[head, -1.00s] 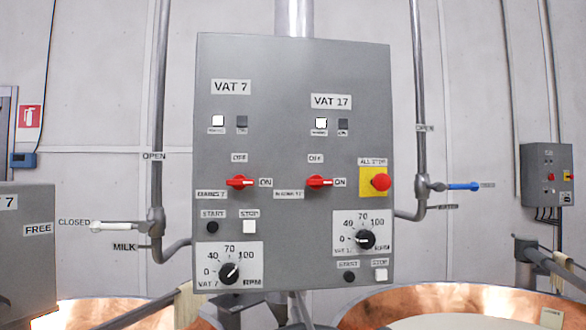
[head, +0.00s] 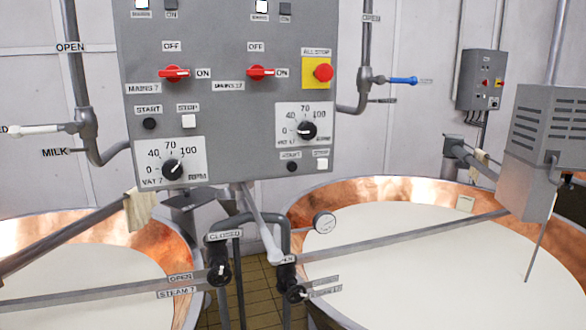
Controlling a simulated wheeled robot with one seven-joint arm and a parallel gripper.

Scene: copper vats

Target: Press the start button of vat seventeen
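The grey control panel (head: 232,100) fills the upper middle of the head view, its top cut off. The black start button of vat 17 (head: 292,167) sits at the panel's lower right, under a START label. The white stop button of vat 17 (head: 321,164) is just right of it. The vat 17 speed knob (head: 307,130) is above, its pointer to the left, near 0. On the left half are the black start button of vat 7 (head: 150,124), its white stop button (head: 189,121) and its speed knob (head: 172,169). My gripper is not in view.
A red all-stop button (head: 323,72) on yellow and two red mains switches (head: 174,73) (head: 261,72) sit higher. Copper vats with white contents stand at left (head: 160,230) and right (head: 375,192). Pipes with valves (head: 217,274) stand below the panel. A grey box (head: 545,130) hangs at right.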

